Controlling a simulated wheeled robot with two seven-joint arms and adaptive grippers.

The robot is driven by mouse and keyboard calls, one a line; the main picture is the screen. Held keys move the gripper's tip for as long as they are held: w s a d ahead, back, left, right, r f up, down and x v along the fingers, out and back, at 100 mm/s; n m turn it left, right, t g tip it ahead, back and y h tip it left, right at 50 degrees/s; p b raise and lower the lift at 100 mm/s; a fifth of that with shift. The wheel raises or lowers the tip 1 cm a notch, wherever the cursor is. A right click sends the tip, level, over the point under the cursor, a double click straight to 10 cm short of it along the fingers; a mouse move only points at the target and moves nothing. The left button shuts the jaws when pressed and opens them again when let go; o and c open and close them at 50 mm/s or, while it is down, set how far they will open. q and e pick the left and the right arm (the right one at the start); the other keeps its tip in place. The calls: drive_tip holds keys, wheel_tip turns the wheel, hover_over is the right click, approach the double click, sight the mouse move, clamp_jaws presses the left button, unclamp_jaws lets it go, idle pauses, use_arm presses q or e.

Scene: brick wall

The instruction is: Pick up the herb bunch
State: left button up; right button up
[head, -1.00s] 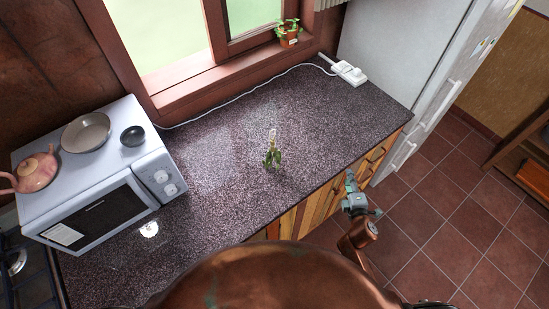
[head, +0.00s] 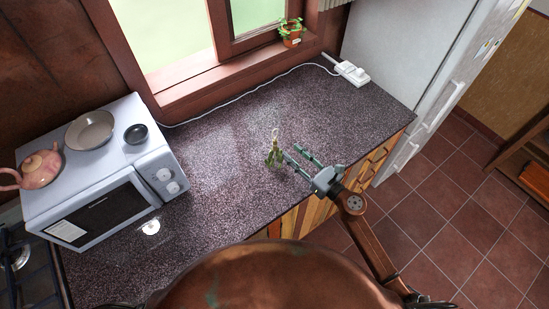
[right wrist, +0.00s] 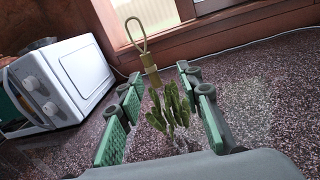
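The herb bunch (head: 274,156) is a small green leafy bundle with a pale loop at its top, on the dark speckled countertop (head: 225,175). My right gripper (head: 300,158) is open, with its fingers pointing left, just to the right of the herb bunch in the head view. In the right wrist view the herb bunch (right wrist: 170,108) shows between the two green-padded fingers (right wrist: 160,115), its loop rising beyond them. I see no contact between the fingers and the herbs. My left gripper is not in view.
A white microwave (head: 115,185) stands at the left with a pink teapot (head: 40,166), a pan (head: 90,130) and a small dark bowl (head: 136,134) on top. A power strip (head: 352,73) and cable lie at the back. A potted plant (head: 291,33) is on the windowsill. The counter around the herbs is clear.

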sight(275, 145)
drive_tip(key=shift+n+g, duration=0.4)
drive_tip(key=shift+n, duration=0.3)
drive_tip(key=x, duration=0.2)
drive_tip(key=p+x, duration=0.1)
drive_tip(key=x, duration=0.2)
drive_tip(key=s+a+x, duration=0.1)
drive_tip(key=x, duration=0.1)
drive_tip(key=shift+w+a+f+p, duration=0.2)
drive_tip(key=shift+a+f+p, duration=0.05)
drive_tip(key=shift+p, duration=0.15)
drive_tip(key=shift+w+a+f, duration=0.1)
drive_tip(key=shift+w+a, duration=0.1)
drive_tip(key=shift+w, duration=0.05)
drive_tip(key=shift+c, duration=0.2)
clamp_jaws()
